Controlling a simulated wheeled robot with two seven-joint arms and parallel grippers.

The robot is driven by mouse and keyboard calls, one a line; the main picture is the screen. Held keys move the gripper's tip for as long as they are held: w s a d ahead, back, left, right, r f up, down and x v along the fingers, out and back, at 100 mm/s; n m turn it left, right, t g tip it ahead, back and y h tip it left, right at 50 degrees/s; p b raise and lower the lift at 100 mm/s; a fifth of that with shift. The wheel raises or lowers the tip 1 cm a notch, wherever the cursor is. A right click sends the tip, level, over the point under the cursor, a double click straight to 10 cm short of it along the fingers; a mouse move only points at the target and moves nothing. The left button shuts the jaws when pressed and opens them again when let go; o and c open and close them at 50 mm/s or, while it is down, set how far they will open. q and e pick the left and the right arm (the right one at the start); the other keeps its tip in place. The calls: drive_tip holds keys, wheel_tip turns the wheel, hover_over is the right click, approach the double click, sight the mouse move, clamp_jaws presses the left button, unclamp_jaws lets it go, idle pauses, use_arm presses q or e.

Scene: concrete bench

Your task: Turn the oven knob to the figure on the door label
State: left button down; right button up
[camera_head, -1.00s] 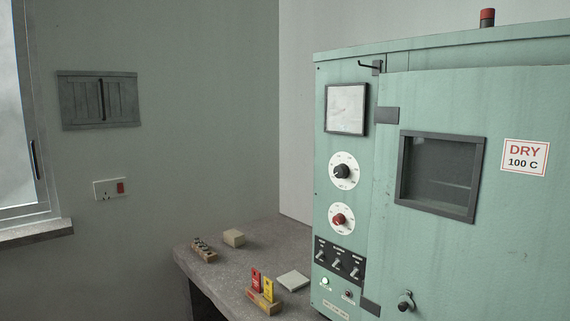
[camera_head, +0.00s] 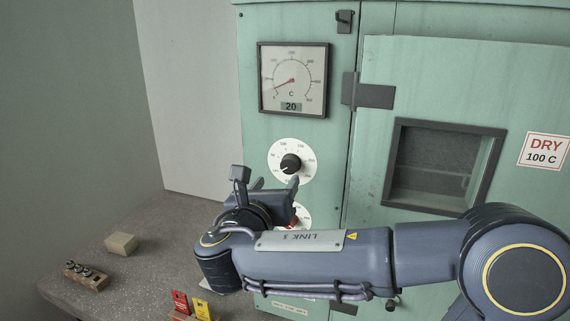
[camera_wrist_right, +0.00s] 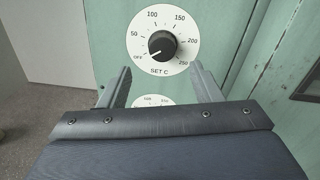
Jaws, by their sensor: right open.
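The black oven knob (camera_head: 290,164) sits on a white SET C dial (camera_head: 275,150) on the green oven front. In the right wrist view the knob (camera_wrist_right: 162,45) points lower left, at OFF; the dial figures run from 50 to 250. The door label (camera_head: 545,150) reads DRY 100 C. My right gripper (camera_head: 275,188) is open and empty, just below the knob in the picture. In the right wrist view the gripper's fingers (camera_wrist_right: 161,75) stand apart, either side below the knob, not gripping it. My left gripper is out of view.
A gauge (camera_head: 293,79) above shows 20, its needle low. A second dial (camera_head: 304,215) with a red knob is partly hidden behind my right gripper. The door has a dark-framed window (camera_head: 440,165). The bench (camera_head: 140,270) holds a block, a small rack and red and yellow tags.

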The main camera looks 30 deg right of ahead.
sight(289, 168)
drive_tip(key=p+x, duration=0.2)
drive_tip(key=x, duration=0.5)
drive_tip(key=shift+d, duration=0.25)
drive_tip(key=c, duration=1)
drive_tip(key=shift+f+m+b, duration=0.15)
drive_tip(key=shift+m+b, duration=0.35)
drive_tip(key=shift+b, duration=0.5)
drive_tip(key=m+b, duration=1)
drive_tip(key=b, duration=0.2)
drive_tip(key=shift+f+m+h, duration=0.15)
drive_tip(key=shift+m+h, duration=0.15)
drive_tip(key=m+b, duration=0.4)
drive_tip(key=shift+m, duration=0.4)
drive_tip(key=shift+m+b, duration=1.3)
drive_tip(key=shift+m, duration=0.7)
drive_tip(key=shift+r, duration=0.2)
